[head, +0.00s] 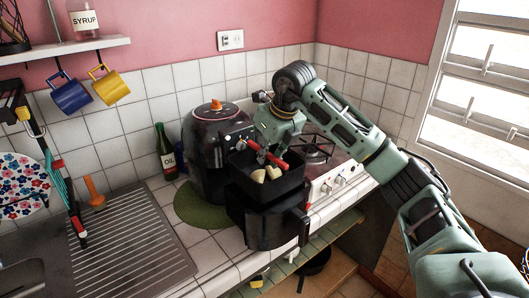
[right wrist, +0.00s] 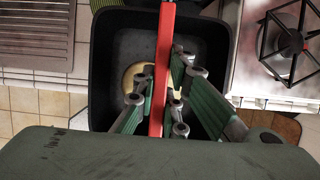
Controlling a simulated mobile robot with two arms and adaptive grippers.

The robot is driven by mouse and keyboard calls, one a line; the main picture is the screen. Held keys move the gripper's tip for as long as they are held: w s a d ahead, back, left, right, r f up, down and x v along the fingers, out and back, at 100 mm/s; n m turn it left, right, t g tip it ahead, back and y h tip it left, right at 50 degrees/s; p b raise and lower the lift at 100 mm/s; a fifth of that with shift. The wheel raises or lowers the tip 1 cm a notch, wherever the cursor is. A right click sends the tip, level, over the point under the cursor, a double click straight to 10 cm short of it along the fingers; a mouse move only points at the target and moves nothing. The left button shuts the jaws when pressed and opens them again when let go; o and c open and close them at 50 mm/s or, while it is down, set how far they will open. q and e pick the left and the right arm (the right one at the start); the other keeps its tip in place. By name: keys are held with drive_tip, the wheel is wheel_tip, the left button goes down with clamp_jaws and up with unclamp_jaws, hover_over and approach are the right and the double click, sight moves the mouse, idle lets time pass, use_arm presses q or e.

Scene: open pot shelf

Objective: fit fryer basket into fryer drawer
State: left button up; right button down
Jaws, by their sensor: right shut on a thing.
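The black fryer basket (head: 291,187) has a red handle bar (right wrist: 166,40) across its top and pale yellow pieces of food (head: 266,173) inside. My right gripper (head: 268,155) is shut on the red bar; in the right wrist view its green fingers lie on either side of the bar. The basket sits directly over the black fryer drawer (head: 268,228), near the counter's front edge, and hides the drawer's opening. I cannot tell whether the basket's bottom is inside the drawer or just above it. My left gripper is not in view.
The black air fryer (head: 207,160) with an orange knob stands behind, on a green mat (head: 192,207). A stove (head: 318,150) is at the right, an oil bottle (head: 165,152) behind left. A drainboard (head: 130,245) fills the left. Mugs (head: 70,94) hang under the shelf.

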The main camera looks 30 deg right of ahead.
sight(265, 172)
drive_tip(key=shift+w+f, duration=0.15)
drive_tip(key=shift+f, duration=0.35)
drive_tip(key=shift+w+f, duration=0.1)
drive_tip(key=shift+w, duration=0.15)
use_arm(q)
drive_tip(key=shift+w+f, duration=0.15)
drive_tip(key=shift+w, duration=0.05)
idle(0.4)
